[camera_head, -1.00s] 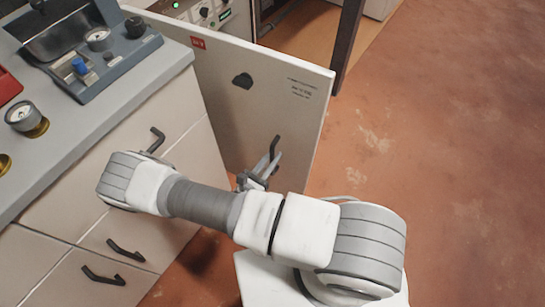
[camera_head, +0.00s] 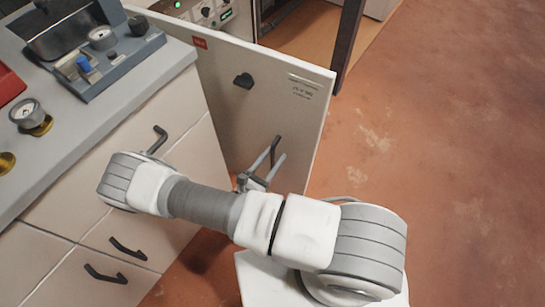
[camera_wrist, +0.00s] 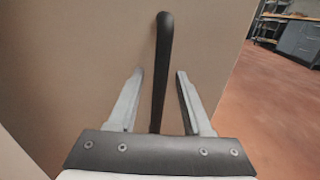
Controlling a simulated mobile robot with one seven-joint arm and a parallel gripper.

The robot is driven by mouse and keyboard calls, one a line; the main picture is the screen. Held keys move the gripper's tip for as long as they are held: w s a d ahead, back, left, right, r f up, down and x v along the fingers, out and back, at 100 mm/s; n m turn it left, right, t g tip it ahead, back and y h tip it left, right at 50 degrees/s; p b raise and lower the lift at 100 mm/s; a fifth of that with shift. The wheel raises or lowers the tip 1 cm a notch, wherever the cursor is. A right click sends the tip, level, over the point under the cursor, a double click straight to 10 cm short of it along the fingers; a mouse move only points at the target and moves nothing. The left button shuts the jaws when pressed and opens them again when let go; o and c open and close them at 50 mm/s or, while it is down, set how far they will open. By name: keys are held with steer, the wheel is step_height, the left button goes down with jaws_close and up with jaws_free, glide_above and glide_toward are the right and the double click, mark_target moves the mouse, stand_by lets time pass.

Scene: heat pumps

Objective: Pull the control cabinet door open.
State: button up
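The control cabinet door (camera_head: 225,120) is a pale panel with a red label and a black knob (camera_head: 243,80). It stands swung out from the cabinet, whose lit controls (camera_head: 208,12) show behind its top edge. Its dark bar handle (camera_head: 276,143) is low on the panel. My gripper (camera_head: 274,158) is at the handle. In the wrist view, my gripper (camera_wrist: 158,88) is open. Its two fingers lie on either side of the handle (camera_wrist: 162,60), with a visible gap on both sides.
A drawer unit with a grey top (camera_head: 150,65) stands at the left, close to my arm. Its dark handles (camera_head: 127,250) stick out. A dark post (camera_head: 348,40) rises beyond the door. The reddish floor (camera_head: 450,150) at the right is clear.

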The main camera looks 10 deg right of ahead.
steer(key=shift+a, duration=0.1)
steer(key=p+v, duration=0.2)
steer(key=v, duration=1.5)
steer(key=shift+s+a+r, duration=0.1)
steer(key=shift+s+a, duration=0.05)
